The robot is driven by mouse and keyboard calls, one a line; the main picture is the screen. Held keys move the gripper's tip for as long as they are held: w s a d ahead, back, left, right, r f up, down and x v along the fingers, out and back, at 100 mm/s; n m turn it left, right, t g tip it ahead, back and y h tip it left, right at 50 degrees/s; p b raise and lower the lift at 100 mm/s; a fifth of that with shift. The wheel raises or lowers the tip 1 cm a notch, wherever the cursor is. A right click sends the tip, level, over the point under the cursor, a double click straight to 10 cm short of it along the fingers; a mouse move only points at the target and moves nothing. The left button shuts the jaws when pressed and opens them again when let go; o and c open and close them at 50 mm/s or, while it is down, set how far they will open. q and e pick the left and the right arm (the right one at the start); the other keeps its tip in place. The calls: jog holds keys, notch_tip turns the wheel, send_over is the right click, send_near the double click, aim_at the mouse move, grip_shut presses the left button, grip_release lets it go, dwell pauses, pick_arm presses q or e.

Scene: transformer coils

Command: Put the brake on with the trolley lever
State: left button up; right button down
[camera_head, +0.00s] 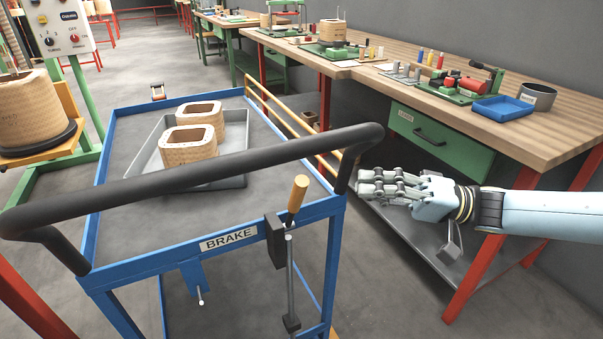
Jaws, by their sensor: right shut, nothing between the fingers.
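A blue trolley (130,263) stands in front of me with a black push handle (200,172) across its near side. A white label reading BRAKE (229,239) is on its near edge. To the right of the label is the brake lever (290,252), a grey rod with an orange-yellow grip (297,194) at its top. The grip stands up, slightly tilted, below the handle. My right gripper (368,188) is shut and empty, to the right of the lever and apart from it, pointing left near the handle's right end. My left gripper is not in view.
A grey tray (232,182) on the trolley holds two tan coils (187,148). A wooden workbench (500,122) with a green drawer (440,142) and red legs stands behind and right of my right arm. Another coil (30,108) sits on a stand at left.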

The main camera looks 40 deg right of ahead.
aim_at(294, 206)
jog(key=x, duration=1)
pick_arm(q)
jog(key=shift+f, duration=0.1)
pick_arm(e)
jog(key=shift+f, duration=0.1)
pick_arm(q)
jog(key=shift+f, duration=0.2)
pick_arm(e)
jog(key=shift+s+a+f+n, duration=0.1)
jog(key=shift+s+a+n, duration=0.05)
jog(key=shift+s+n, duration=0.2)
pick_arm(q)
jog(key=shift+b, duration=0.35)
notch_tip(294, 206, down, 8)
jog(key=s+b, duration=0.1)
jog(key=b, duration=0.7)
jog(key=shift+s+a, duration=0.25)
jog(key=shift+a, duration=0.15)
pick_arm(e)
jog(key=s+a+f+n+g+y, duration=0.1)
jog(key=s+f+n+g+y, duration=0.2)
jog(key=n, duration=0.7)
jog(key=s+f+y, duration=0.2)
jog(key=s, duration=0.1)
jog(key=shift+s+a+f+n+y, duration=0.2)
jog(key=shift+s+a+n+y, duration=0.1)
jog(key=shift+s+a+n, duration=0.1)
